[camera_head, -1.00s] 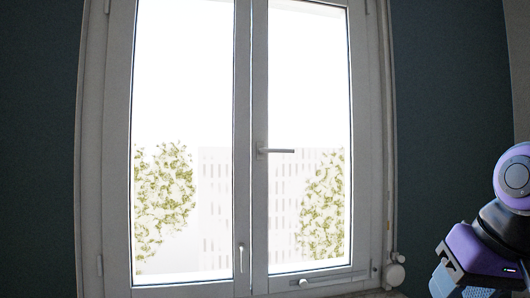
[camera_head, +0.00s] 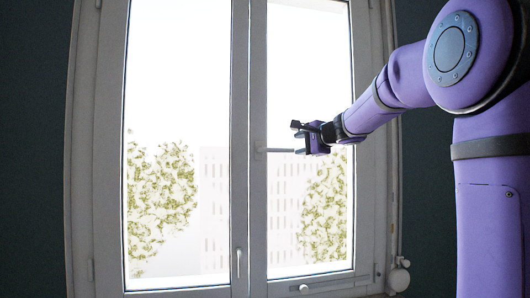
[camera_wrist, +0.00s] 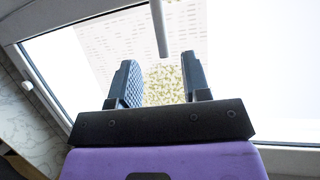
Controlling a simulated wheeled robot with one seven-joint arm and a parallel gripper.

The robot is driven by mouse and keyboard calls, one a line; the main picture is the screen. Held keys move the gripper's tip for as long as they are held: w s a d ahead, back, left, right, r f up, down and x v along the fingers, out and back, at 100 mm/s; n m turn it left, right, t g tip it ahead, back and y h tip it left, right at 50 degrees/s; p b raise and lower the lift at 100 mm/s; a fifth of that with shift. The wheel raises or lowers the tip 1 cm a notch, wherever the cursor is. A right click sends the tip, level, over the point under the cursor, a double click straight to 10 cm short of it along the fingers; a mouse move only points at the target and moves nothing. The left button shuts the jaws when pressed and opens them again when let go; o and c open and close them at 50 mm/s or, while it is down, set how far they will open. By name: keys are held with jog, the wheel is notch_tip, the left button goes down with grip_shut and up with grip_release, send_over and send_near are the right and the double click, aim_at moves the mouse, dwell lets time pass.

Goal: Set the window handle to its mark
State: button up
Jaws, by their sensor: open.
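The window handle (camera_head: 278,150) is a slim grey lever on the right sash, lying about level and pointing right. My gripper (camera_head: 299,139) is open near the lever's free end in the head view. In the wrist view the handle (camera_wrist: 160,28) enters from the top edge, and its tip lies just ahead of the gap between the two dark fingers of my gripper (camera_wrist: 158,62). The fingers look empty and the lever's tip appears apart from them. I cannot make out a mark in either view.
The white window frame (camera_head: 241,90) has two glazed sashes, both shut. A smaller lever (camera_head: 238,263) sits low on the middle post. A white knob (camera_head: 304,288) and a pipe valve (camera_head: 399,278) are at the lower right. Dark wall flanks the window.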

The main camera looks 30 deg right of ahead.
aim_at(282, 150)
jog(key=x, duration=1)
jog(key=shift+w+a, duration=0.1)
jog(key=shift+w, duration=0.1)
grip_shut()
